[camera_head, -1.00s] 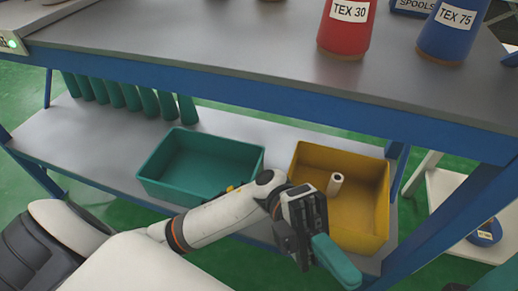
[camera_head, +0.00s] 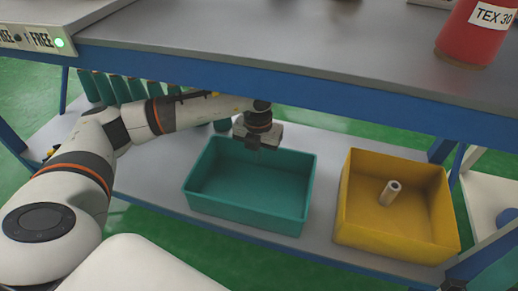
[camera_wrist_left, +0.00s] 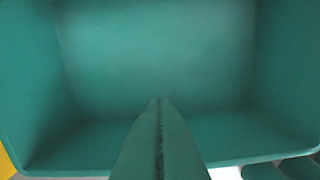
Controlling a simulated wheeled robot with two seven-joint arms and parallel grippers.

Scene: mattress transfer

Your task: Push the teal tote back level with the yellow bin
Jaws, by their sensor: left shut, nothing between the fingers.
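The teal tote (camera_head: 247,219) stands upright on the lower shelf, near its front edge; it looks empty. The yellow bin (camera_head: 388,241) stands to its right, with a gap between them, and holds a pale tube (camera_head: 390,193). My left gripper (camera_head: 254,150) is at the back rim of the tote, pointing down; its tips are hard to make out in the head view. In the left wrist view the shut teal fingers (camera_wrist_left: 162,100) are empty and lie across the view of the tote's inside (camera_wrist_left: 155,50). Contact with the tote cannot be told. My right gripper is out of view.
Several dark teal cones (camera_head: 105,88) stand at the back left of the lower shelf (camera_head: 330,145). The upper table's blue front beam (camera_head: 300,95) crosses above my left forearm. A red cone (camera_head: 472,35) stands on the upper table. A strip of shelf behind the bin is clear.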

